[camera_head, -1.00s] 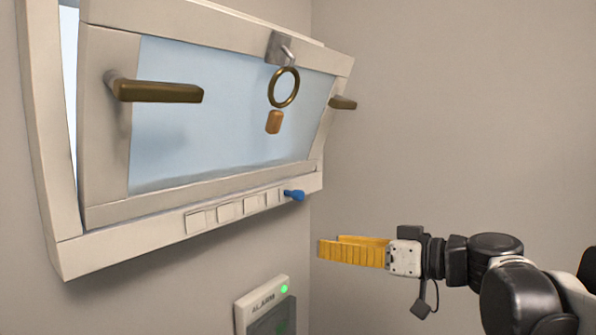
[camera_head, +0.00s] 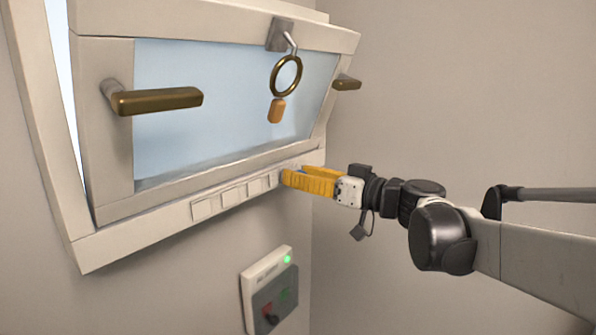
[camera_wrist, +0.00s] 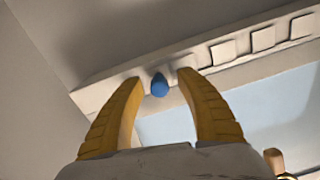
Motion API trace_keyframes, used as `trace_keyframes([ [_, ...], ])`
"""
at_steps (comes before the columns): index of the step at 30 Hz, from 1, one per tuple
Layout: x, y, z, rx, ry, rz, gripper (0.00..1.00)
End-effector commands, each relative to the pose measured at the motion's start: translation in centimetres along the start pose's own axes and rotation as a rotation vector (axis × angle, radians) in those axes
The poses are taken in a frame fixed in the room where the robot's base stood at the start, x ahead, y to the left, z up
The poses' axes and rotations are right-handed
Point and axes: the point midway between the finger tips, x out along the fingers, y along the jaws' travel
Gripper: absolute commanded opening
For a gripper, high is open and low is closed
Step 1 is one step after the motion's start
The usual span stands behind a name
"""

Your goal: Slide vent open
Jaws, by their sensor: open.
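The vent is a strip of several square slots (camera_head: 236,194) along the bottom frame of a tilted window. Its blue knob (camera_wrist: 159,85) sits at the strip's end, at the right in the head view. In the wrist view the knob shows between the two yellow fingers of my gripper (camera_wrist: 160,90), with a gap on each side. My gripper (camera_head: 284,176) is open at the strip's right end in the head view, and its fingers hide nearly all of the knob there. I cannot tell whether the fingertips touch the frame.
The window sash (camera_head: 104,150) leans inward above the strip, with two bronze handles (camera_head: 157,100) and a ring with an orange tag (camera_head: 277,110). An alarm box (camera_head: 268,285) is on the wall below. The wall at right is clear.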

Motion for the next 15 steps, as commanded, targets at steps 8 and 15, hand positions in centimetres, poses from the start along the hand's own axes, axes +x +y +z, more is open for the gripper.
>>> trace_keyframes([
  [8, 0.21, 0.01, 0.04, 0.000, 0.000, 0.000, 0.43],
  [15, 0.19, 0.01, 0.04, 0.000, 0.000, 0.000, 0.00],
])
